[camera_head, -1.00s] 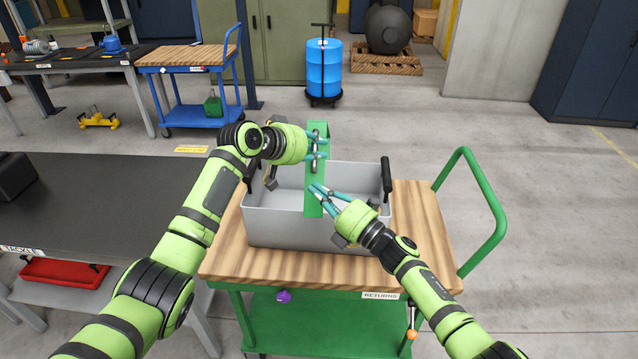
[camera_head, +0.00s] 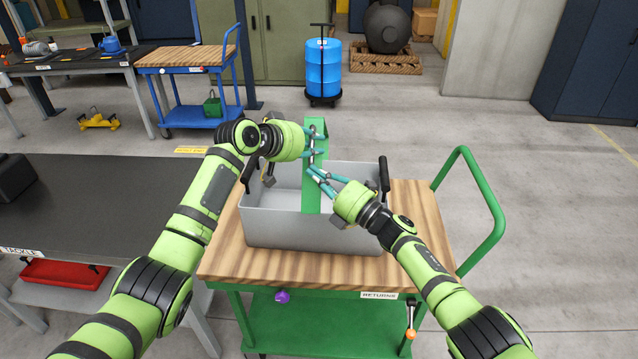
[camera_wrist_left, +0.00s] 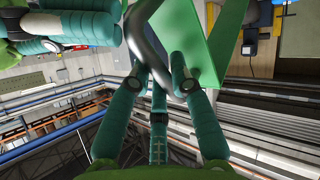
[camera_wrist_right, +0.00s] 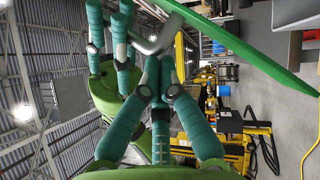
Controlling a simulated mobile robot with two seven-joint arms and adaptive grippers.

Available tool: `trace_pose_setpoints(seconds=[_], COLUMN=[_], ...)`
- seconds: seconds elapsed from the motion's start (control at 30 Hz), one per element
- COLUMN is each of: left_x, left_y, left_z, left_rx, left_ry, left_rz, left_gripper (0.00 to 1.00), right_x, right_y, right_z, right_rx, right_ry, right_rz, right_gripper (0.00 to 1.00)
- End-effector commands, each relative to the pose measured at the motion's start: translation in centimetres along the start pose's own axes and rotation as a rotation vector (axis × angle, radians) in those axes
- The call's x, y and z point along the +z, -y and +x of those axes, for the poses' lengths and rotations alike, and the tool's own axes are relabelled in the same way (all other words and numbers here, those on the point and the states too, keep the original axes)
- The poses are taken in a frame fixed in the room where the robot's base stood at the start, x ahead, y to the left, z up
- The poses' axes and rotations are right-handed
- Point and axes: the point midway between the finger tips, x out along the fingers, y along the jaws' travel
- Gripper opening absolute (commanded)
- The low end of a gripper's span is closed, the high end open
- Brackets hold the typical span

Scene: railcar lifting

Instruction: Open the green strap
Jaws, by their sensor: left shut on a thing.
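The green strap (camera_head: 311,199) hangs upright as a flat band, its lower end in front of or inside the grey bin; I cannot tell which. A metal shackle-like bar (camera_wrist_left: 145,45) is beside the strap. My left gripper (camera_head: 316,148) is shut on this metal bar at the strap's upper part; the strap (camera_wrist_left: 215,50) runs beside its fingers. My right gripper (camera_head: 313,172) is just below it, fingertips close to the strap and the bar's lower end (camera_wrist_right: 160,38). Its fingers look close together, but I cannot tell whether they grip anything.
The grey bin (camera_head: 300,232) with black handles stands on a wooden-topped green cart (camera_head: 420,235) with a green rail (camera_head: 490,200) at right. A dark workbench (camera_head: 100,210) is at left. A blue cart (camera_head: 190,55) and blue drum (camera_head: 323,70) stand behind.

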Motion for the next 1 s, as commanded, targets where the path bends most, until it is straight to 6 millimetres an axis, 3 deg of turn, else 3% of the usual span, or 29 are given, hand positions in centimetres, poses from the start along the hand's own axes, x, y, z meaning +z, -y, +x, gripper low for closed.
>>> trace_pose_setpoints(seconds=[0.03,0.23,0.27,0.3,0.67,1.0], left_x=[1.2,1.5,1.5,1.5,1.4,0.9], left_y=[-0.8,-1.0,-1.1,-1.1,-0.8,-0.7], left_z=[0.5,0.6,0.6,0.6,-0.1,-4.6], left_rx=[0.019,0.024,0.024,0.025,0.020,0.019], left_ry=[0.034,0.039,0.039,0.038,0.037,0.026], left_rz=[0.001,0.000,0.000,0.000,-0.001,0.003], left_gripper=[0.00,0.00,0.29,0.32,0.32,0.32], right_x=[1.5,1.6,1.6,1.6,1.1,1.4], right_y=[-0.8,-1.0,-1.1,-1.1,-1.2,-0.9], right_z=[0.5,0.5,0.5,0.5,0.7,0.5], right_rx=[0.002,0.007,0.008,0.008,0.014,0.005], right_ry=[0.029,0.032,0.032,0.033,0.022,0.028], right_rz=[-0.003,-0.001,-0.001,-0.001,-0.003,-0.001], right_gripper=[0.00,0.00,0.00,0.00,0.00,0.00])
